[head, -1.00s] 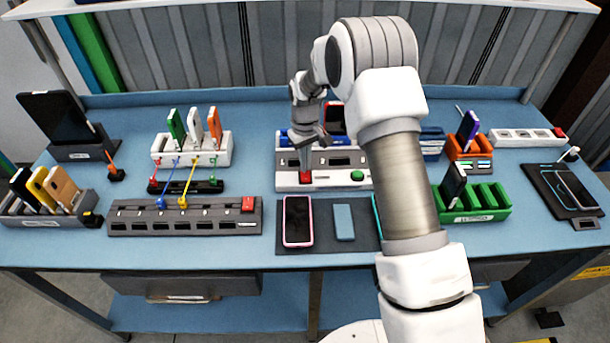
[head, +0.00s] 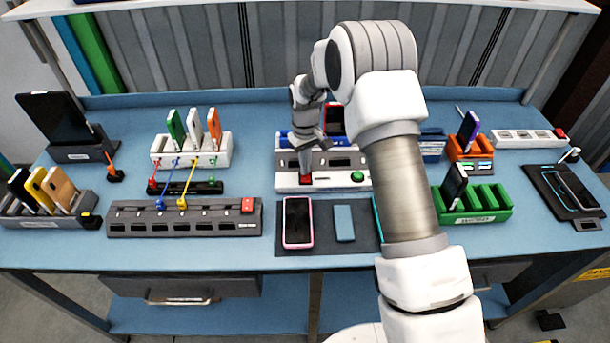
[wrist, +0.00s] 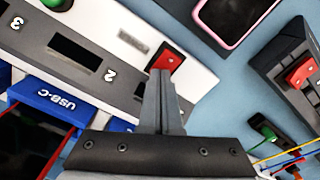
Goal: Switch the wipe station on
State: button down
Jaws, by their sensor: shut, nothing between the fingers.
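A white and grey station (head: 335,181) stands at the middle of the bench, with numbered slots that show in the wrist view (wrist: 110,40). I take it as the wipe station; no such name is readable.
A dark mat with a pink-rimmed phone (head: 297,222) and a blue-grey block (head: 344,223) lies in front. A dark grey strip with a red switch (head: 247,205) is at left, a green rack (head: 480,213) at right. A blue block marked USB-C (wrist: 65,103) adjoins the station.

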jog(key=shift+r+p, duration=1.5)
jog(key=shift+r, duration=1.85)
jog(key=s+d+r+m+t, duration=0.1)
jog(key=s+d+r, duration=0.4)
jog(key=r, duration=0.6)
jog(key=s+d+r+m+t, duration=0.2)
jog(key=s+r, duration=0.6)
jog(key=r, duration=0.2)
jog(key=s+d+r+m+t, duration=0.1)
jog(key=s+d+r, duration=0.1)
jog(key=s, duration=0.8)
jog(key=s+d+r+m+t+b, duration=0.1)
jog(key=s+d+m, duration=0.1)
jog(key=s, duration=0.8)
jog(key=shift+d+r+t, duration=0.3)
jog(key=shift+d+r, duration=0.05)
